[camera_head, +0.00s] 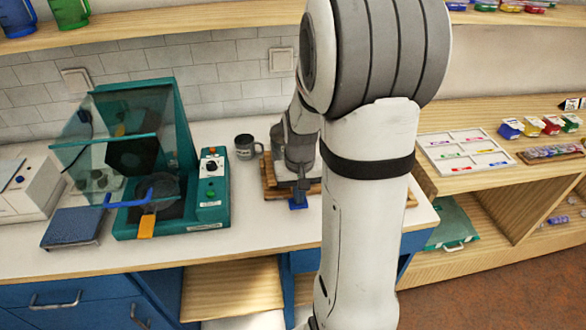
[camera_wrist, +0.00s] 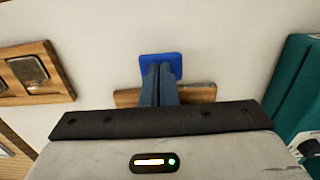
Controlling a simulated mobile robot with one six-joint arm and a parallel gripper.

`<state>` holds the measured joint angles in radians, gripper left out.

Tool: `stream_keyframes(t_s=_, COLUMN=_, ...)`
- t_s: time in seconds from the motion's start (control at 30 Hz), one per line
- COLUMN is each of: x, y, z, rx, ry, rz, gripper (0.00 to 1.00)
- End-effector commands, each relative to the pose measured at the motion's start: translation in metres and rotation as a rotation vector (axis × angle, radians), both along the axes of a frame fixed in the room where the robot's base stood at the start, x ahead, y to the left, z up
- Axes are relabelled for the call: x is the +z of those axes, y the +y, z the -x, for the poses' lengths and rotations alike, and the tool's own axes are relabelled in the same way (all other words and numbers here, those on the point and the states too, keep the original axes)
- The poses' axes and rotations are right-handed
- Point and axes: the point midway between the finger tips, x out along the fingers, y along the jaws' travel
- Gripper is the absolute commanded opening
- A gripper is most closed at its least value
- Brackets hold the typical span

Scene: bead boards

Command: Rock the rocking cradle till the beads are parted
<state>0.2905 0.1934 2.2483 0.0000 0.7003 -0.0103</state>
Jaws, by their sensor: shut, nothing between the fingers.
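A wooden piece with a blue pad, which looks like the rocking cradle, stands on the white counter under my gripper. Its blue pad (camera_head: 298,204) sticks out toward the front in the head view and shows in the wrist view (camera_wrist: 174,60). Its wooden part (camera_wrist: 197,94) is mostly hidden behind my gripper in the wrist view. My gripper (camera_wrist: 159,70) is shut and empty, with its fingertips over the blue pad. I cannot tell whether they touch it. No beads can be made out on the cradle, and its tilt is unclear.
A teal machine (camera_head: 211,190) with a raised clear lid stands to the left. A dark mug (camera_head: 246,147) is behind. A wooden board with a metal plate (camera_wrist: 27,70) lies beside the cradle. A white sorting tray (camera_head: 465,140) is on the right shelf.

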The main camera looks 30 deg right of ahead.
Motion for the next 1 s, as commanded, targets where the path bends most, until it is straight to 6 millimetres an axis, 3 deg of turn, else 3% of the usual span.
stream_keyframes(t_s=0.37, x=-0.030, y=0.000, z=0.000, rx=0.000, ry=0.000, rz=0.000, gripper=0.00)
stream_keyframes(t_s=1.0, x=0.013, y=0.000, z=0.000, rx=0.000, ry=-0.001, rz=0.000, gripper=0.00)
